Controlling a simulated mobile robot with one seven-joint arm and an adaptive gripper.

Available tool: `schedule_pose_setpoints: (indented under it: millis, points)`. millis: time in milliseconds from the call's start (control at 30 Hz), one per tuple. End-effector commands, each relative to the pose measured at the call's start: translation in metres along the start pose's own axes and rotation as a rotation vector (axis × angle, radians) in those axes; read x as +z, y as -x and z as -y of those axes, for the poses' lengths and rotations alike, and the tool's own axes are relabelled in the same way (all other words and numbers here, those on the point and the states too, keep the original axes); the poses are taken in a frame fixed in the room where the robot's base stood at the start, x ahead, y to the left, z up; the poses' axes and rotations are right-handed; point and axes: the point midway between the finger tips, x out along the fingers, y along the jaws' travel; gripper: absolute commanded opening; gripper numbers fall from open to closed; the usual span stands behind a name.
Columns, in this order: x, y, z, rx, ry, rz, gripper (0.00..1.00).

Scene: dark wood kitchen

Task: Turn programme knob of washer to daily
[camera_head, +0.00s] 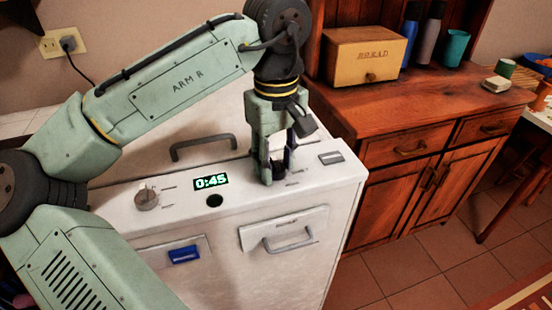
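The washer (225,229) is a white box with controls on its top panel. A round grey knob (147,199) sits at the left of the panel, with small marks beside it too small to read. A green display (211,182) reads 0:45, with a dark round button (214,201) below it. My gripper (274,172) points down at the right part of the panel, its fingertips at panel height. Small marks show beside the fingertips. The fingers hide the spot beneath them, so I cannot tell whether a knob is between them. The left knob is clear of my gripper.
A grey handle (203,147) stands on the washer's top behind the display. The front has a drawer with a handle (290,240) and a blue item (184,254). A wooden cabinet (430,120) with a bread box (365,56) stands to the right. Tiled floor is open in front.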

Motion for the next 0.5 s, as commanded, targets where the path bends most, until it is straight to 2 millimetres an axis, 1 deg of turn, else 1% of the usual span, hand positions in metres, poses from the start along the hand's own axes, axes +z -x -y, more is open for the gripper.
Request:
schedule_pose_setpoints:
  millis: [67,433,500]
  points:
    - [0.0,0.0001,0.0,0.0,0.0,0.0,0.27]
    - [0.0,0.0002,0.0001,0.0,0.0,0.0,0.03]
    - [0.0,0.0003,0.0001,0.0,0.0,0.0,0.03]
